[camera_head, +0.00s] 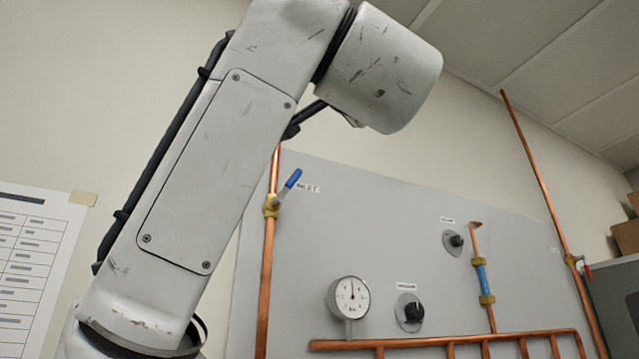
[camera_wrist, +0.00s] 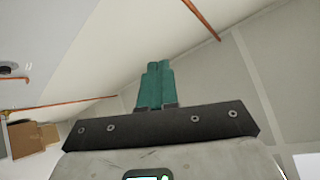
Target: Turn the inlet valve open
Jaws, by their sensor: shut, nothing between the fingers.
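A valve with a blue lever handle (camera_head: 293,180) and a brass body (camera_head: 271,206) sits on the left vertical copper pipe. Its handle slants up and to the right, off the line of the pipe. A small label (camera_head: 308,188) beside it is too blurred to read surely. A second valve with a red handle (camera_head: 587,271) sits on the copper pipe at the far right. In the wrist view my gripper (camera_wrist: 157,68) has its teal fingers together, with nothing between them. It is apart from both valves; in the head view the fingers do not show.
A grey panel (camera_head: 390,215) carries a round gauge (camera_head: 349,297), two black knobs (camera_head: 414,311) (camera_head: 456,240) and a low horizontal copper pipe (camera_head: 420,341). Cardboard boxes (camera_head: 627,236) stand at the far right. My arm covers the left of the head view.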

